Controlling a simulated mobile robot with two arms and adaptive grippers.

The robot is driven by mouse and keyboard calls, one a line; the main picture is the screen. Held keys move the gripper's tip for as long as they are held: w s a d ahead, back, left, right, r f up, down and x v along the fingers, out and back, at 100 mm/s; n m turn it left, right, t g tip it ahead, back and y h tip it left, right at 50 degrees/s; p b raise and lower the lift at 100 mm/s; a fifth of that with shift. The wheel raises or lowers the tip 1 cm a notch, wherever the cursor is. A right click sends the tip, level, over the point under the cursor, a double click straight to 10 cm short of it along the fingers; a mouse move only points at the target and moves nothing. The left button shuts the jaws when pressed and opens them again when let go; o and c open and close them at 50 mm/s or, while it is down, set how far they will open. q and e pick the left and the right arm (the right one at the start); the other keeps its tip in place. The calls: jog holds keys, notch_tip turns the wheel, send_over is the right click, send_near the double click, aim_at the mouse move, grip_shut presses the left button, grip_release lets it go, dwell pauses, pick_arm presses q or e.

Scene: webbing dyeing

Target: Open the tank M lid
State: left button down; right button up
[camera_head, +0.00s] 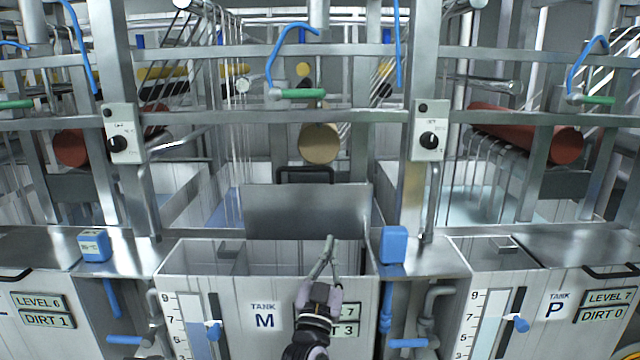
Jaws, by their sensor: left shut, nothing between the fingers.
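Tank M (264,290) stands at the bottom centre, with a white front wall, a blue M label and a level scale. Its grey metal lid (300,212) stands raised, roughly upright, at the back of the tank, with its black handle (303,170) at the top edge. The tank's inside shows in front of the lid. My left gripper (328,258) is over the right part of the tank's opening, pointing up and away, shut and empty. It looks apart from the handle. My forearm covers part of the level and dirt plates. My right gripper is out of view.
Tank P (556,310) stands to the right, its lid (578,248) lying flat. Another tank (45,300) with a flat lid is on the left. Blue boxes (393,245) (94,246) flank tank M. Metal rails, control boxes (429,130) and rollers rise behind.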

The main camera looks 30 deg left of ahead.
pick_arm(q)
jog(key=s+a+r+n+y, duration=0.2)
jog(key=a+r+n+y, duration=0.2)
jog(key=r+y, duration=0.3)
jog(key=w+a+r+p, duration=0.3)
jog(key=w+a+r, duration=0.2)
jog(key=w, duration=0.5)
jog(key=shift+a+g, duration=0.3)
jog(key=shift+a, duration=0.3)
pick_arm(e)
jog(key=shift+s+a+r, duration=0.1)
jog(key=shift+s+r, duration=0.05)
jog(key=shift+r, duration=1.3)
pick_arm(q)
jog(key=shift+r, duration=0.1)
